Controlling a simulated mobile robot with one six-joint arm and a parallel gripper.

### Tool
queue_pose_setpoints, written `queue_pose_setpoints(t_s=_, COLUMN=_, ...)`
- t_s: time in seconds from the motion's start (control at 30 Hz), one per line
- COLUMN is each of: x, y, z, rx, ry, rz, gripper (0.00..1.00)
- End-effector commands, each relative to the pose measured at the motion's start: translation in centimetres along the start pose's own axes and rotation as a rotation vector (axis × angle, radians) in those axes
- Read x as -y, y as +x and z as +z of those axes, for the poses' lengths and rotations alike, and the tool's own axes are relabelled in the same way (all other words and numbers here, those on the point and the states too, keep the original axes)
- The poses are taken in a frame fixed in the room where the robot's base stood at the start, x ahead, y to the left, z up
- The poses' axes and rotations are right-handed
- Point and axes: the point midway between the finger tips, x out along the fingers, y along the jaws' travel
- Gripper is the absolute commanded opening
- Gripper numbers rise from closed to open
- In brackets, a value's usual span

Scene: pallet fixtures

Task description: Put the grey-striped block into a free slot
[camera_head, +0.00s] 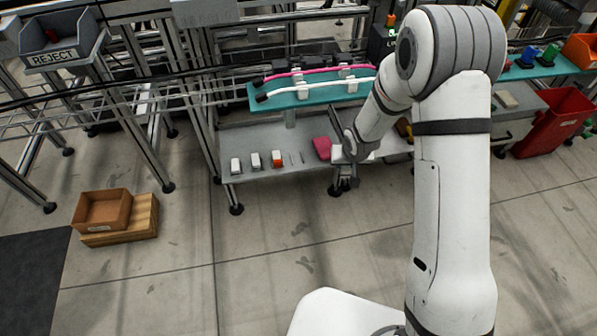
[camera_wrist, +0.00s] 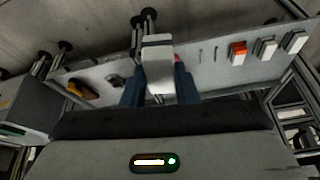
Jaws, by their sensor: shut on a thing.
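My gripper (camera_wrist: 160,82) is shut on a pale block with a grey band, which looks like the grey-striped block (camera_wrist: 157,62). In the head view my gripper (camera_head: 347,180) hangs at the front edge of the grey lower shelf (camera_head: 262,136), right of the pink thing; the block is hard to make out there. Two white-topped blocks (camera_head: 236,166) (camera_head: 256,161) and an orange-and-white block (camera_head: 277,158) stand in a row along the shelf's front. To their right are two thin marks (camera_head: 296,158), perhaps free slots; they also show in the wrist view (camera_wrist: 208,54).
A pink thing (camera_head: 322,147) lies on the shelf between the marks and my gripper. A teal upper shelf (camera_head: 330,97) with pink and white tubes overhangs behind. A brown box (camera_head: 102,208) on a wooden pallet stands left. The floor in front is clear.

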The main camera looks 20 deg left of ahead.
Motion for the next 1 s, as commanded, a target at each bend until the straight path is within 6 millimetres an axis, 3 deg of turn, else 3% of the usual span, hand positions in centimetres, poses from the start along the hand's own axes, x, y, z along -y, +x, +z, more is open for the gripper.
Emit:
queue_pose_setpoints(t_s=0.03, x=1.3, y=3.3, z=0.9, rx=-0.001, ry=-0.034, rz=-0.006, gripper=0.03)
queue_pose_setpoints(t_s=0.1, x=3.0, y=5.5, z=1.4, rx=-0.001, ry=-0.060, rz=-0.015, gripper=0.03)
queue_pose_setpoints(t_s=0.3, x=7.2, y=11.0, z=2.6, rx=-0.002, ry=-0.124, rz=-0.036, gripper=0.03)
queue_pose_setpoints(t_s=0.4, x=8.8, y=12.8, z=3.1, rx=-0.003, ry=-0.148, rz=-0.042, gripper=0.03)
queue_pose_setpoints(t_s=0.67, x=10.5, y=14.1, z=3.0, rx=-0.005, ry=-0.171, rz=-0.049, gripper=0.03)
queue_pose_setpoints(t_s=1.0, x=11.4, y=15.6, z=-2.0, rx=-0.004, ry=-0.167, rz=-0.048, gripper=0.03)
